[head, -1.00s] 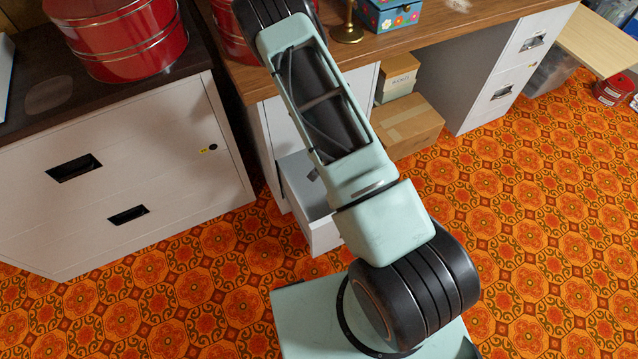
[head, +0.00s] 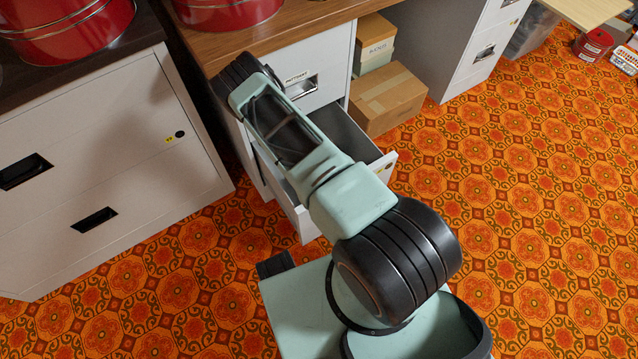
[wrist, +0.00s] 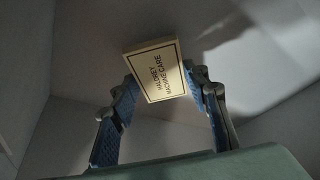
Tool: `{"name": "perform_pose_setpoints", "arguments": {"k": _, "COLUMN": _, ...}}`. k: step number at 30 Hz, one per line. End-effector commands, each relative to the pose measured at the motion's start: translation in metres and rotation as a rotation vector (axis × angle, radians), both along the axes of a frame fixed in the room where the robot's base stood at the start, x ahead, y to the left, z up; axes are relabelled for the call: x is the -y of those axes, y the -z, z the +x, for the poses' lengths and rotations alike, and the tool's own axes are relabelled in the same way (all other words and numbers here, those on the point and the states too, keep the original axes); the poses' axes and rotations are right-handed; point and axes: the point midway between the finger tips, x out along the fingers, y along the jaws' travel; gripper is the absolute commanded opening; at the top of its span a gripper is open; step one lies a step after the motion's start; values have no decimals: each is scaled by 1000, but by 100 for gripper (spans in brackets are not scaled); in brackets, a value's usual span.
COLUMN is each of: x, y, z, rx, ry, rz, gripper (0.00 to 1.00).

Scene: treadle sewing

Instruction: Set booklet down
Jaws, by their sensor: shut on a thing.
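The booklet (wrist: 160,66) is cream with a dark border and reads "HALDREY MACHINE CARE", upside down in the wrist view. My gripper (wrist: 161,82) is shut on it, with a blue-padded finger at each side. Plain grey surfaces surround it, which look like the inside of a drawer. I cannot tell whether the booklet touches a surface. In the head view, an open drawer (head: 386,170) stands out below the drawer labelled PATTERNS (head: 300,82). My arm reaches over the open drawer and hides part of it. My gripper and the booklet are hidden there.
A brown cardboard box (head: 390,98) stands on the floor right of the open drawer. A grey cabinet (head: 100,165) stands at the left. Red tins (head: 75,32) sit on the cabinet and the wooden desk (head: 300,28).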

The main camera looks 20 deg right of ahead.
Motion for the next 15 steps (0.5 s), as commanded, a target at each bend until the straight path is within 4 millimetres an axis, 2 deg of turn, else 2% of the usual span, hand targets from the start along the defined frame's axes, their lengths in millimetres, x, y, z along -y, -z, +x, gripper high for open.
{"name": "perform_pose_setpoints", "arguments": {"k": 3, "x": 0, "y": 21, "z": -1, "rx": -2, "ry": -2, "rz": -1, "gripper": 15}}
{"name": "perform_pose_setpoints", "arguments": {"k": 6, "x": 1, "y": 32, "z": -1, "rx": -1, "ry": -1, "rz": -1, "gripper": 15}}
{"name": "perform_pose_setpoints", "arguments": {"k": 15, "x": 0, "y": 33, "z": 0, "rx": -1, "ry": 0, "rz": -1, "gripper": 15}}
